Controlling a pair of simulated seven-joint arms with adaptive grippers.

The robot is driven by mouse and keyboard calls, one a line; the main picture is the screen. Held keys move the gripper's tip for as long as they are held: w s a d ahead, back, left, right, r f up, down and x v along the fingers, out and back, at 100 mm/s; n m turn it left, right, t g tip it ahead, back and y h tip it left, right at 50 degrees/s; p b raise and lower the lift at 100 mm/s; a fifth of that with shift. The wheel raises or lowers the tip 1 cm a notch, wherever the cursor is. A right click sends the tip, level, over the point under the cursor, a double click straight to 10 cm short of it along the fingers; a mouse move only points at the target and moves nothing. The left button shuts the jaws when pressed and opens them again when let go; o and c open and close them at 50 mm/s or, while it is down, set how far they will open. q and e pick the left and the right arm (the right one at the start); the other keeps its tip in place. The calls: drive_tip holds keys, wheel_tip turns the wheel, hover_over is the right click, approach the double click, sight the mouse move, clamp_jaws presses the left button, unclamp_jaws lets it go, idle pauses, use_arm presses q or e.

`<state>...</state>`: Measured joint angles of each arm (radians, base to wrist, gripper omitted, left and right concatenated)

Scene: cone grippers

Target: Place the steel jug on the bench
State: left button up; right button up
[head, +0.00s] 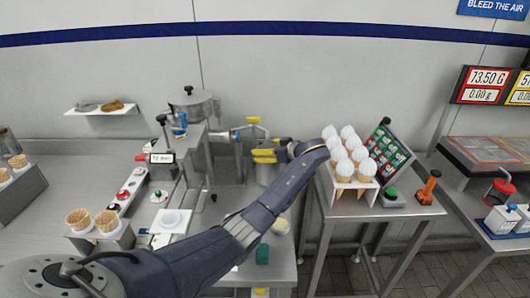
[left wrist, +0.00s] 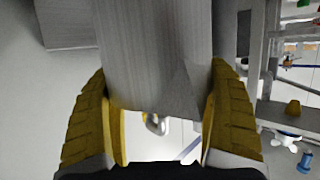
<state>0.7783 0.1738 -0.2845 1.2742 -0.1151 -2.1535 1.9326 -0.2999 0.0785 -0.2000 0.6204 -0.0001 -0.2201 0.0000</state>
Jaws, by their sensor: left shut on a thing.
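The steel jug (head: 266,176) is a grey metal vessel near the middle of the head view, above or on the middle steel bench (head: 230,206). I cannot tell whether its base touches the bench top. My left gripper (head: 265,153) has its yellow fingers at the jug's upper part, and my arm hides some of the bench. In the left wrist view the jug (left wrist: 155,50) fills the space between the two yellow fingers, which are shut on it. My right gripper is in neither view.
A steel machine with a lidded pot (head: 190,98) stands left of the jug. A yellow-handled tap (head: 253,121) is behind it. A holder of several white-topped cones (head: 350,185) is on the right table. A green block (head: 262,254) and a round tub (head: 280,226) are nearer the front.

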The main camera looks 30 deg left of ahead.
use_arm(q)
drive_tip(key=shift+w+a+f, duration=0.1)
drive_tip(key=shift+a+f, duration=0.3)
drive_tip(key=shift+f, duration=0.1)
drive_tip(key=o, duration=1.5)
drive_tip(key=shift+f, duration=0.1)
drive_tip(key=v, duration=1.2)
